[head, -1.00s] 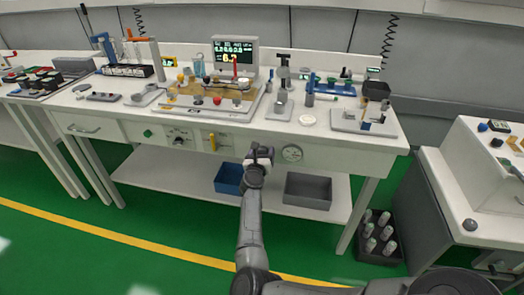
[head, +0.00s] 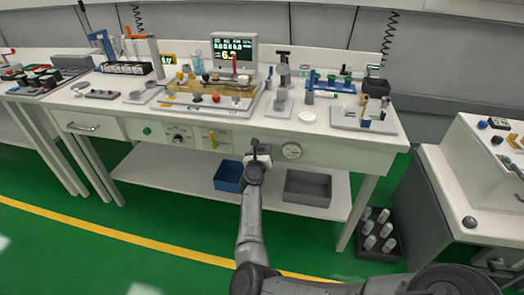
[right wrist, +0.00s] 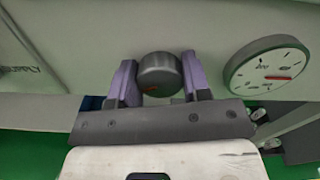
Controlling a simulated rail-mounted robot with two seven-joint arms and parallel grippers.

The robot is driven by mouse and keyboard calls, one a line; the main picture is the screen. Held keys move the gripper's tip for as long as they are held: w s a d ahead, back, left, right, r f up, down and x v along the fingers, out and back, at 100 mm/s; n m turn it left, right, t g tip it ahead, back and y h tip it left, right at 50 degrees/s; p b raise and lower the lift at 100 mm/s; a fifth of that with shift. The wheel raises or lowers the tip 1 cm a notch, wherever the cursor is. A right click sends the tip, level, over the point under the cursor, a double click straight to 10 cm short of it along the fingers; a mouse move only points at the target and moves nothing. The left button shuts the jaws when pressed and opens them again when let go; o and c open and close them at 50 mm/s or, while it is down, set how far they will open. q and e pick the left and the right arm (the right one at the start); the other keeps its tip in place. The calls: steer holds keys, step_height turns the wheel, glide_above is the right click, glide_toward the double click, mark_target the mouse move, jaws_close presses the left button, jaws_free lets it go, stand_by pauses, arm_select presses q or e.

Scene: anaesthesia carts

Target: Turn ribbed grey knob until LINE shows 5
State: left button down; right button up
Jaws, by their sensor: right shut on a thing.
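The grey knob (right wrist: 160,72) shows in the right wrist view as a dark rounded cap with a small red mark on its front. It sits between the two purple fingers of my right gripper (right wrist: 157,82), which is shut on it. In the head view my right gripper (head: 258,153) is at the bench's front panel and hides the knob. The display (head: 236,53) stands at the back of the bench. Its large figure starts with 6 and a red upright object partly covers it; its small labels are not legible. My left gripper is out of view.
A round dial gauge (right wrist: 268,67) is just right of the knob; it also shows in the head view (head: 291,150). A blue bin (head: 228,178) and a grey bin (head: 308,188) sit on the shelf below.

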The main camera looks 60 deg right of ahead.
steer(key=shift+r+n+p, duration=0.15)
steer(key=shift+n+p, duration=0.65)
steer(key=shift+p, duration=0.15)
steer(key=n+p, duration=0.7)
steer(key=n, duration=0.1)
steer(key=shift+n, duration=0.3)
steer(key=shift+n+p, duration=0.8)
steer(key=shift+n, duration=0.3)
steer(key=shift+f, duration=0.2)
steer(key=o, duration=0.9)
